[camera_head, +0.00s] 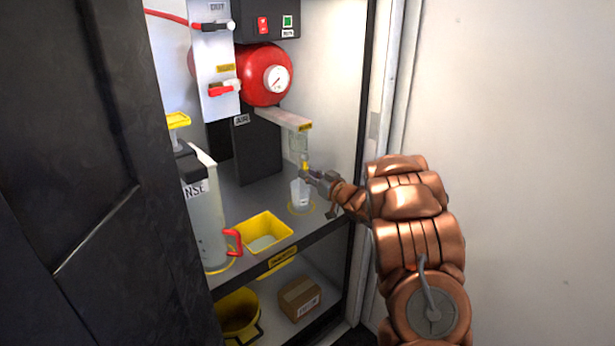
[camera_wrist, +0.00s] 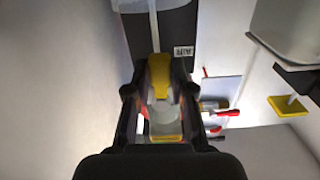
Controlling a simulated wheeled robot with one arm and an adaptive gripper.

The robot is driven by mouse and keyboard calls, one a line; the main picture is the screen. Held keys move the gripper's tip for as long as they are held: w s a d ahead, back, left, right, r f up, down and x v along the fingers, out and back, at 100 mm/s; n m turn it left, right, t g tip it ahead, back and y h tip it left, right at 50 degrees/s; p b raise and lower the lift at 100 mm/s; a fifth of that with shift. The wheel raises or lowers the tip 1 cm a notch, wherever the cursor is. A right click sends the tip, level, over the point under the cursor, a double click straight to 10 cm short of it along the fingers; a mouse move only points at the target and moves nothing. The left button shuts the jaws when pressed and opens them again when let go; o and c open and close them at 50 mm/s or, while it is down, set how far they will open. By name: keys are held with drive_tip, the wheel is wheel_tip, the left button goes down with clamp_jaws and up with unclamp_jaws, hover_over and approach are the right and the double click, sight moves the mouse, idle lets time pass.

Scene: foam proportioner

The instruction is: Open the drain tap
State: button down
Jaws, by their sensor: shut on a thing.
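My gripper (camera_head: 314,174) is shut on a small yellow piece (camera_head: 305,162) below the pale bracket at the right of the cabinet. In the wrist view the yellow piece (camera_wrist: 159,75) sits between both fingers (camera_wrist: 160,92), with a grey rounded body by it. A red-handled tap (camera_head: 233,241) is at the foot of the pale tank (camera_head: 207,220), apart from my gripper. I cannot read a drain label on either. A clear cup (camera_head: 300,197) stands in a yellow ring just below my gripper.
A yellow tray (camera_head: 263,232) stands on the shelf between tank and cup. A red pressure vessel with a gauge (camera_head: 277,78) and a white valve panel (camera_head: 215,70) are above. The cabinet's right edge (camera_head: 362,140) is close to my arm. A dark door (camera_head: 85,190) fills the left.

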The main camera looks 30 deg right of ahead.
idle(0.5)
drive_tip(key=c, duration=1)
unclamp_jaws()
drive_tip(key=v, duration=1.2)
